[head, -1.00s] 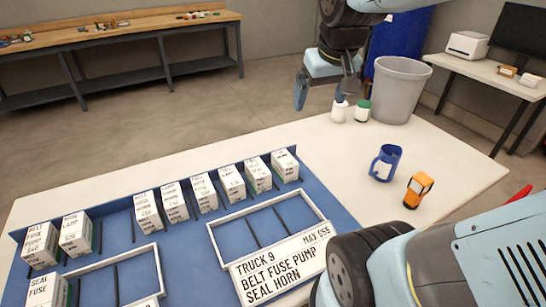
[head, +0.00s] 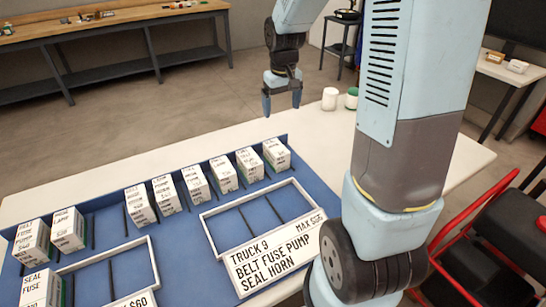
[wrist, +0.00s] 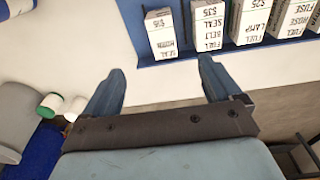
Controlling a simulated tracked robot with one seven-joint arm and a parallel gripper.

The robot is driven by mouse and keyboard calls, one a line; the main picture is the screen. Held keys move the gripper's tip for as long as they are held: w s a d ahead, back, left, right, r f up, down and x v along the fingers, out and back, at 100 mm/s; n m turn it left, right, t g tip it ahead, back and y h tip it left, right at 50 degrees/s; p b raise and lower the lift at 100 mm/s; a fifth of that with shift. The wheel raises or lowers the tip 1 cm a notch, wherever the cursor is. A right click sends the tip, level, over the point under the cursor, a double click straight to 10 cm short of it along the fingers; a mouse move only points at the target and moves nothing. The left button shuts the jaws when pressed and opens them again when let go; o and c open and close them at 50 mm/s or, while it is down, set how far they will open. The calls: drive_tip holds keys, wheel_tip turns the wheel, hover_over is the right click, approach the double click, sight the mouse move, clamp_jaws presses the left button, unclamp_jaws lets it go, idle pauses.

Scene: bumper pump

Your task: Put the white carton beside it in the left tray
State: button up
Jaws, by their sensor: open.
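Several white cartons with black print stand in a row at the back of the blue board, the rightmost (head: 276,154) at its right end; which one the task means I cannot tell. More cartons stand at the left, including one (head: 68,229) by the back edge. My gripper (head: 282,102) hangs open and empty above and behind the row's right end. In the wrist view, the nearest carton (wrist: 165,32) is beyond my open fingers, not between them.
An empty right tray (head: 208,235) has a sign reading TRUCK 9, MAX $55, BELT FUSE PUMP SEAL HORN. Two white containers (head: 330,98) stand near the table's far edge. My arm hides the right part of the table.

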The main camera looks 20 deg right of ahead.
drive_tip(key=g, duration=0.1)
hover_over(276, 147)
wheel_tip(276, 147, down, 8)
wheel_tip(276, 147, down, 14)
drive_tip(key=shift+s+r, duration=0.1)
drive_tip(key=shift+s, duration=0.05)
idle(0.5)
drive_tip(key=c, duration=1.4)
drive_tip(key=shift+r, duration=0.15)
